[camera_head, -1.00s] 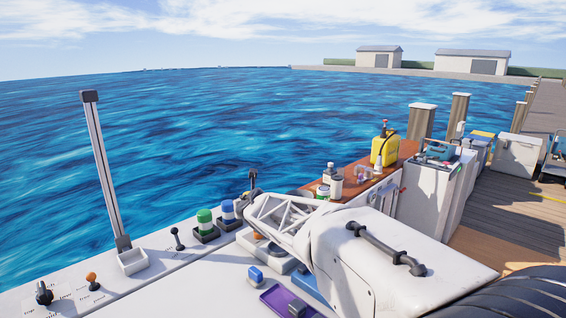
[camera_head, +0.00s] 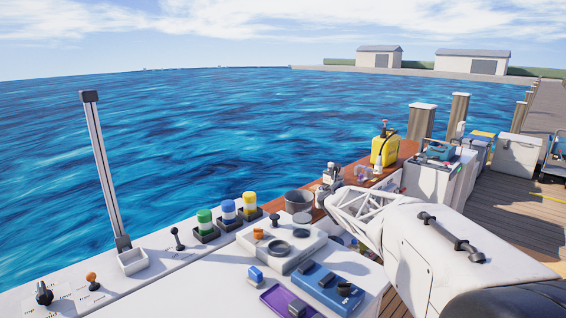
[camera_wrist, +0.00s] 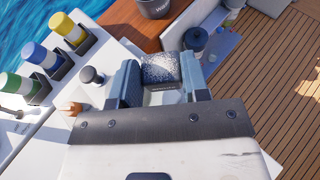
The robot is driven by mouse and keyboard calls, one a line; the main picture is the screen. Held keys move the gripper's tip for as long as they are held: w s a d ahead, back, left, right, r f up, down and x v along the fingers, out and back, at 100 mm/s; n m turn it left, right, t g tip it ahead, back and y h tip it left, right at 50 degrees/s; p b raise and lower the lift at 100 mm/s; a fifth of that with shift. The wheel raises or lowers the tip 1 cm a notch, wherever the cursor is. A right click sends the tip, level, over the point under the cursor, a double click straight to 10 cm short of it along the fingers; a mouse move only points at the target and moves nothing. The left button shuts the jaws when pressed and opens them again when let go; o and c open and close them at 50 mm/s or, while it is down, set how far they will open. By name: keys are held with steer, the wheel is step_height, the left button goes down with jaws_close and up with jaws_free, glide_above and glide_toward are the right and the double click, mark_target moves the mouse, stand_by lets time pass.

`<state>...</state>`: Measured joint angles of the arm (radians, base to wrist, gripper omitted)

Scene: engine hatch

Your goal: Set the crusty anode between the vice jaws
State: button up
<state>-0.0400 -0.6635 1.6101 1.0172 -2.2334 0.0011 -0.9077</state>
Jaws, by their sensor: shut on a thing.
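The crusty anode (camera_wrist: 160,68) is a dark block speckled with white crust, seen in the wrist view. My gripper (camera_wrist: 160,80) has its two blue-grey fingers on either side of it and is shut on it. I cannot pick out the vice jaws with certainty in either view.
Green, blue and yellow capped containers (camera_head: 228,212) stand in holders left of a grey pot (camera_head: 299,201). A yellow jug (camera_head: 384,148) stands on the wooden shelf (camera_head: 408,150). A blue unit (camera_head: 325,290) and a purple tray (camera_head: 272,298) lie on the white counter.

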steer(key=d, duration=0.3)
steer(key=shift+d, duration=0.25)
steer(key=shift+s+a, duration=0.1)
steer(key=shift+a, duration=0.1)
steer(key=s+a+f+m+g+h, duration=0.1)
steer(key=s+a+m+h, duration=0.25)
steer(key=s, duration=0.45)
steer(key=s+a+f+m+h, duration=0.1)
steer(key=s+a+m+h, duration=0.2)
steer(key=s, duration=0.5)
steer(key=s+f+m+g+h, duration=0.1)
steer(key=s+f, duration=0.1)
steer(key=s, duration=0.7)
steer(key=s+f+m+g+h, duration=0.2)
steer(key=s, duration=0.8)
steer(key=shift+s, duration=0.25)
steer(key=shift+w+h, duration=0.15)
steer(key=shift+h, duration=0.1)
